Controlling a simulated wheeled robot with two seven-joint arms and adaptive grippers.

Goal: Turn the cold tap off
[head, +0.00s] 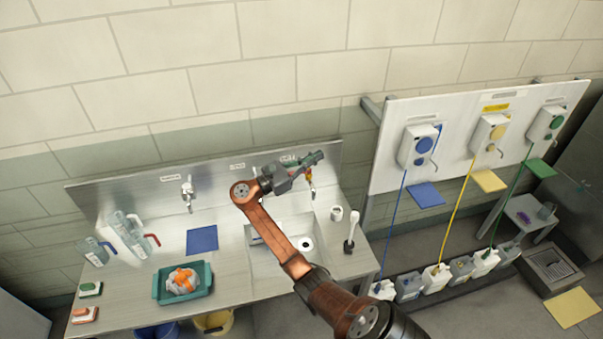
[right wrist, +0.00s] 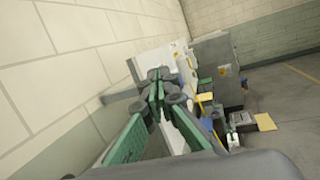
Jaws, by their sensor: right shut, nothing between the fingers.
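My right gripper (head: 317,158) is shut and empty, up at the steel backsplash above the right part of the sink. In the right wrist view, the green-padded fingers (right wrist: 158,84) come together at their tips. A tap (head: 310,186) with an orange-yellow part hangs just below the gripper; its top is hidden by the fingers, and I cannot tell whether they touch it. Another metal tap (head: 188,190) stands clear on the left of the backsplash. Small labels (head: 237,166) sit along the backsplash, too small to read. I cannot tell how the handles are turned. My left gripper is not in view.
The sink (head: 262,262) lies under my right arm. A blue cloth (head: 202,239), a teal tray (head: 204,282) and clear jugs (head: 95,252) stand on the left counter. A brush (head: 350,235) is right of the sink. A dispenser board (head: 390,180) stands further right.

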